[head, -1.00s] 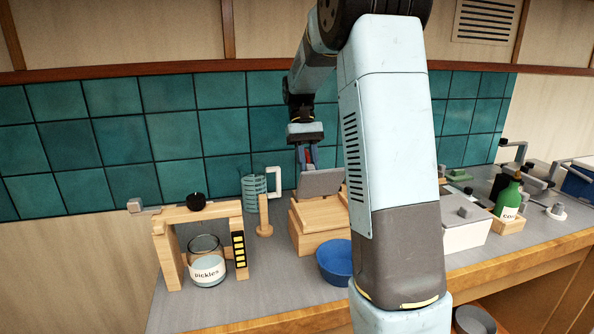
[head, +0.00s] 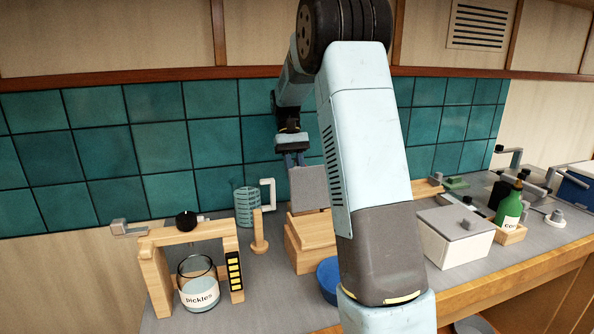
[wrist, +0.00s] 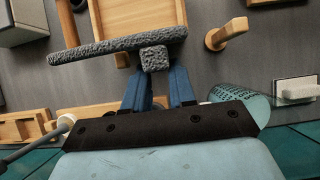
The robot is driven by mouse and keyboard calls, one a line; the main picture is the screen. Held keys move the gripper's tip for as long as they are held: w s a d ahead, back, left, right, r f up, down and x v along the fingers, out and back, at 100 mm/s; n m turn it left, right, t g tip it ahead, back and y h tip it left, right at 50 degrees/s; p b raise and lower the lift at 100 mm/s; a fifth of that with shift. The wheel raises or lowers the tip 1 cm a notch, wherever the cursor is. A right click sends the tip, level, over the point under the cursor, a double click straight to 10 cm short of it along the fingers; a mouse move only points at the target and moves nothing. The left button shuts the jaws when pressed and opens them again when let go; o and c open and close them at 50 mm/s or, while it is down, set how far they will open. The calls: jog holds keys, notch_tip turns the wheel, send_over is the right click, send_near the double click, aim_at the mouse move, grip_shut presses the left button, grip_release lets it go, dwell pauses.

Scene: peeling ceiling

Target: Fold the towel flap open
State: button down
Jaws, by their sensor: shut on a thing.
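The task's towel flap shows as a grey speckled panel (head: 308,188) on a wooden box (head: 312,232), standing nearly upright above its back part. In the wrist view the panel (wrist: 100,46) is seen along its edge, with a small grey block (wrist: 155,58) on it, and the box (wrist: 140,18) opens beyond. My gripper (head: 294,160) is behind the panel. In the wrist view my blue fingers (wrist: 160,78) are shut on the small grey block. My arm hides the right side of the box in the head view.
A glass measuring cup (head: 245,205) and a wooden peg (head: 260,232) stand left of the box. A wooden frame (head: 154,272) with a pickles jar (head: 198,290) is further left. A blue bowl (head: 327,278) is in front; a white lidded box (head: 455,238) is right.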

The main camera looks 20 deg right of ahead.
jog(key=shift+w+f, duration=0.15)
jog(key=shift+f, duration=0.25)
jog(key=c, duration=0.9)
grip_release()
jog(key=shift+r, duration=0.15)
jog(key=shift+w+r, duration=0.1)
jog(key=v, duration=0.7)
jog(key=shift+w, duration=0.1)
jog(key=shift+r, duration=0.1)
